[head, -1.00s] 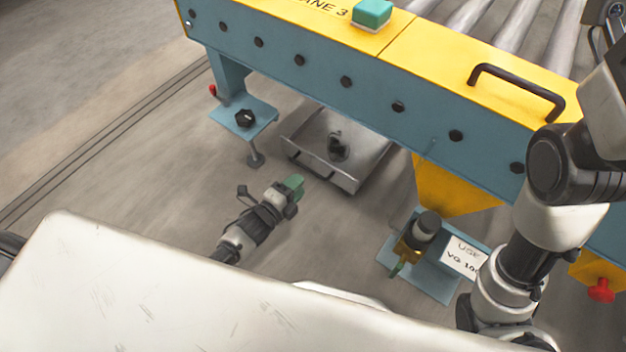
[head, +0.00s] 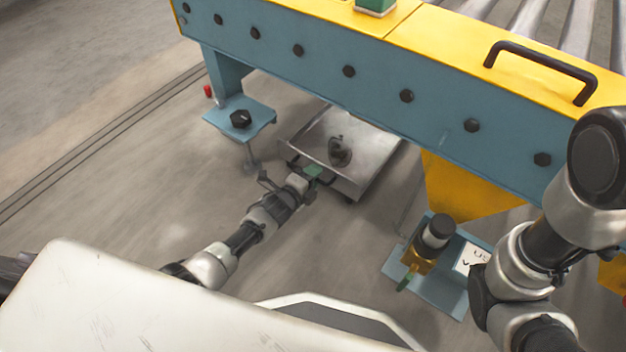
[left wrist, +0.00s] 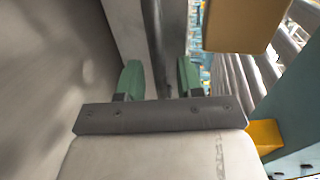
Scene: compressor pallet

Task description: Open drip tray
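The drip tray (head: 378,181) is a shallow grey metal pan under the conveyor, with a dark lump (head: 340,151) lying in it. A dark bar handle (head: 293,161) is on its near wall. My left gripper (head: 313,172) is at this handle, its green fingertips overlapping it in the head view. In the left wrist view the two green fingers (left wrist: 160,80) stand apart, with a dark bar between them. I see a gap beside each finger, so it is not clamped. My right arm is at the right, but its gripper does not show.
The blue conveyor side beam (head: 350,75) with a yellow top hangs over the tray's back. A blue leg foot (head: 240,118) with a black knob stands left of the tray. A valve (head: 432,238) on a blue plate stands to the right.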

